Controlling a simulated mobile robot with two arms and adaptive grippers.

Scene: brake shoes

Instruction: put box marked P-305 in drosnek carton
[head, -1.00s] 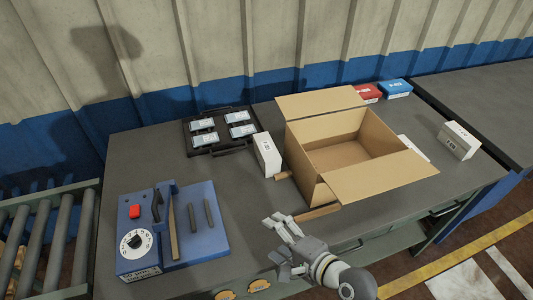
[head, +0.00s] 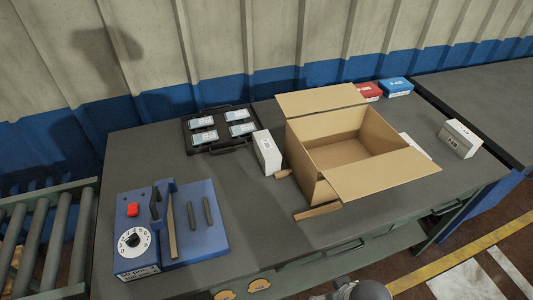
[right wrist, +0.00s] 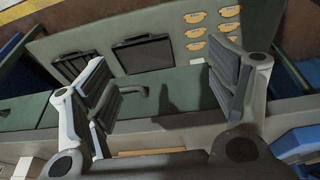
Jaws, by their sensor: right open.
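The open brown carton (head: 303,162) stands on the workbench with its flaps spread and its visible inside empty. A red box (head: 368,90) and a blue box (head: 396,87) lie behind it at the back right. A white box (head: 267,153) stands left of the carton, and another white box (head: 459,139) is at the right. Part of another white box shows behind the right flap. I cannot surely read which one is marked P-305. My right gripper (right wrist: 163,85) is open and empty in the right wrist view, in front of the green bench front. My left gripper is out of view.
A black tray (head: 220,148) with several pale packs lies at the back left. A blue device (head: 205,245) with a dial is at the front left. A roller conveyor (head: 45,250) is at far left.

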